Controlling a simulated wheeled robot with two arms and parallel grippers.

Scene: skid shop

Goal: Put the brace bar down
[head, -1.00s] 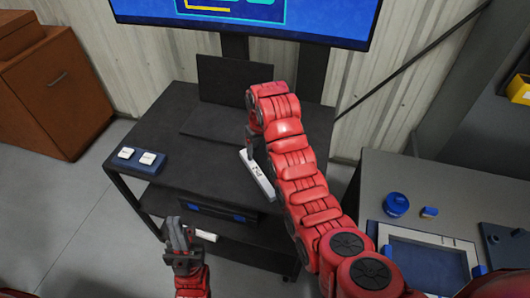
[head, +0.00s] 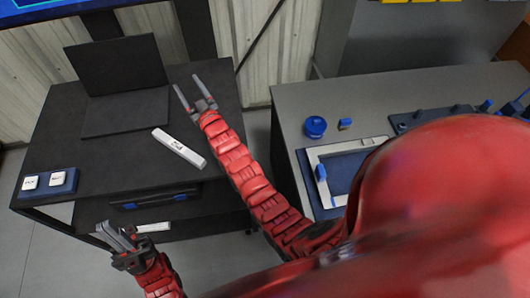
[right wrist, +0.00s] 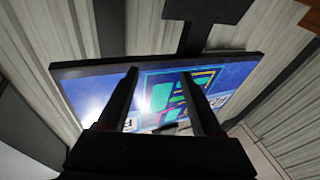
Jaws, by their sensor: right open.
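The brace bar (head: 179,148) is a white bar with a dark printed label. In the head view it lies flat and slanted on the dark cart's top (head: 110,165), close to the front right edge. My right gripper (head: 188,84) is open and empty, apart from the bar and beyond it in the picture. In the right wrist view its two fingers (right wrist: 158,75) stand apart, with only the screen behind them. My left gripper (head: 116,230) is low at the cart's front, clear of the bar; whether its fingers are closed is unclear.
A black laptop-like panel (head: 124,110) stands at the back of the cart. A blue box with two white buttons (head: 48,182) sits at its left. A white piece (head: 153,227) shows lower down. The grey bench (head: 290,98) at right carries a blue round item (head: 315,126) and a white frame (head: 318,160).

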